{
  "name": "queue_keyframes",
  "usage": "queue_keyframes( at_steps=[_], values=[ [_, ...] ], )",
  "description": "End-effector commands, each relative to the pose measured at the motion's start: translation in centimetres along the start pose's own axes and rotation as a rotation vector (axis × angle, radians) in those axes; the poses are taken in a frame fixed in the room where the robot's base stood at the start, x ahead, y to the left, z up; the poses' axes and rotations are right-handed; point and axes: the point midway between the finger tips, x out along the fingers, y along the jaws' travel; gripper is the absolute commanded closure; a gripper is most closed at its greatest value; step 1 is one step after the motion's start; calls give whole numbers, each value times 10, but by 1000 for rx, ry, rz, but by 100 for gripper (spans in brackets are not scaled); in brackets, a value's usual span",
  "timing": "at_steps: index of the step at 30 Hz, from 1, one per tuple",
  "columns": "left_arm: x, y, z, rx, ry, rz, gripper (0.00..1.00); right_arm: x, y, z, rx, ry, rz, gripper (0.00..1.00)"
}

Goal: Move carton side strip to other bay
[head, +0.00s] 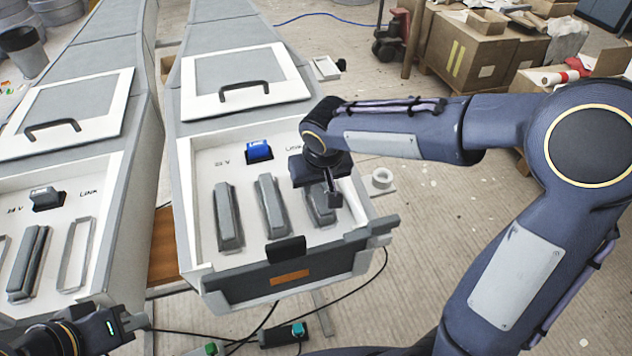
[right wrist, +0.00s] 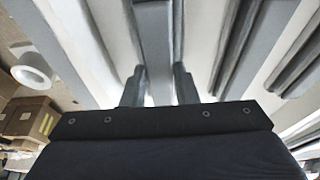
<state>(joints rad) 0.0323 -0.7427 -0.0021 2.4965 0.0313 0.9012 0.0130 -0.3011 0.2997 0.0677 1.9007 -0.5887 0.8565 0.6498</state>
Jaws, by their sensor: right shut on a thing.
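The carton side strip (head: 318,214) is a grey bar at the right end of the right bay (head: 196,255), on the side towards the cartons. My right gripper (head: 332,196) is over it and shut on it. In the right wrist view the strip (right wrist: 156,45) lies between the two fingers (right wrist: 158,88). Its lower end is partly hidden by the gripper. Two more grey strips stand left of it in the same bay. The left bay (head: 103,262) has a grey strip and an empty outlined slot (head: 76,254). My left gripper (head: 128,322) is at the lower left; its opening is unclear.
Raised lids with black handles (head: 244,88) lie behind both bays. A blue switch (head: 259,151) sits behind the strips, a grey one (head: 45,197) in the left bay. A gap separates the bays. Cartons (head: 470,60) stand at the back right; cables cross the floor in front.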

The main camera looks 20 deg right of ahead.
Motion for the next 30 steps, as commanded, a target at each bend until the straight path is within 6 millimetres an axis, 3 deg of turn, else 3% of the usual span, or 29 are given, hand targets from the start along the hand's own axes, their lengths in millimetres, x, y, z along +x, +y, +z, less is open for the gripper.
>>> queue_keyframes(
  at_steps=[5, 6, 11, 23, 30],
  values=[
    [3, -2, 2, 0, 0, 0, 100, 2, -1, 0, 0, 5, -2, 98],
    [3, -2, 2, 0, 0, 0, 100, 2, -1, 0, 0, 5, -2, 72],
    [2, -1, 1, 0, 0, 0, 100, 1, 0, 0, 0, 4, -1, 52],
    [-1, 0, -1, 0, 0, 0, 100, -7, -1, -2, 1, 5, -2, 52],
    [-3, 1, -2, 0, 0, 0, 100, -55, -1, -2, 0, 9, -3, 52]
  ],
)
